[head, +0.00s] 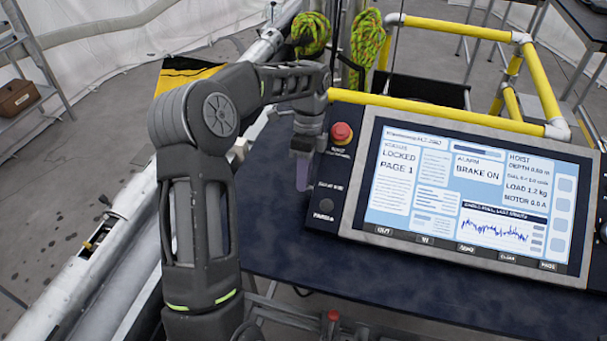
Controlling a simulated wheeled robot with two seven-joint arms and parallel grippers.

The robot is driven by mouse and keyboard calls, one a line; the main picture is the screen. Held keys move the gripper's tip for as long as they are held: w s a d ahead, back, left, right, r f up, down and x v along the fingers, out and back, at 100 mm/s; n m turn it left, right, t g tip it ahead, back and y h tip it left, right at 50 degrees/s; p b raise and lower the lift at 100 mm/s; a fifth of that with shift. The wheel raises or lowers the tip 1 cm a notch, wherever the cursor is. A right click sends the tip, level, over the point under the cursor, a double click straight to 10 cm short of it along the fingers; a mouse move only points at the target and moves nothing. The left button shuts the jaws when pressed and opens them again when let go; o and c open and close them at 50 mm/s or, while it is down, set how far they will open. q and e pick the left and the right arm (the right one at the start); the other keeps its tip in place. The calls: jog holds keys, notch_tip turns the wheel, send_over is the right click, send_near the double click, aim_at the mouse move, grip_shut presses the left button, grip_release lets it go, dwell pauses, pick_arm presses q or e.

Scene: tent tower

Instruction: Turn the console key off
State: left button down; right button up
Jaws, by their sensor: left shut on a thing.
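The console (440,200) stands on a dark table, with a dark side panel at the left of its lit screen. My left gripper (303,178) points down at the left edge of this panel. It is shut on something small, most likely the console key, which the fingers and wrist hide. I cannot see which way the key is turned. The screen reads LOCKED PAGE 1, BRAKE ON and MOTOR 0.0 A. My right gripper is not in view.
A red emergency button (342,132) sits on the panel just right of my left gripper, with a dark round knob (326,205) below it. A yellow rail (440,112) runs behind the console. The dark table (400,285) is clear in front.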

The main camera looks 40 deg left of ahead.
pick_arm(q)
jog(key=c, duration=1.2)
grip_release()
jog(key=shift+c, duration=0.2)
